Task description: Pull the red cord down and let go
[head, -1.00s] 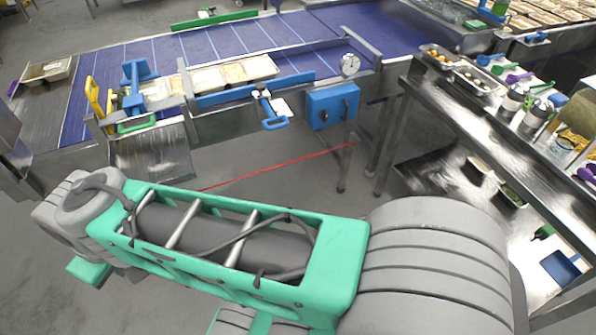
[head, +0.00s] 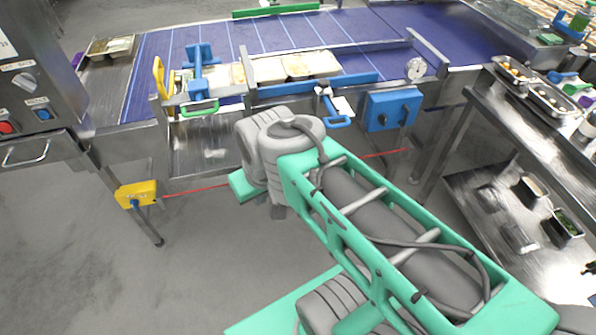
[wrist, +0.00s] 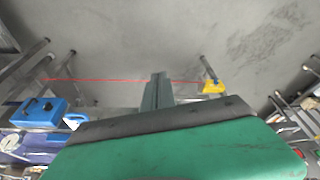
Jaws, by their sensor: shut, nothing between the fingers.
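The red cord (head: 195,190) runs low across the gap below the conveyor in the head view. Its left end meets a yellow switch box (head: 136,194) on a table leg. Its middle is hidden behind my arm, and it shows again on the right. In the wrist view the cord (wrist: 105,80) is a straight, nearly level line, with the yellow box (wrist: 213,87) at its right. My gripper (wrist: 157,78) is shut and empty, its fingers overlapping the cord line in that view. Whether they touch the cord I cannot tell. The fingertips are not clear in the head view.
A blue box (head: 391,109) hangs on the conveyor frame (head: 450,80). A steel bench (head: 500,100) with trays stands at right. A control cabinet (head: 35,75) with red and blue buttons stands at left. The grey floor (head: 90,270) is clear at lower left.

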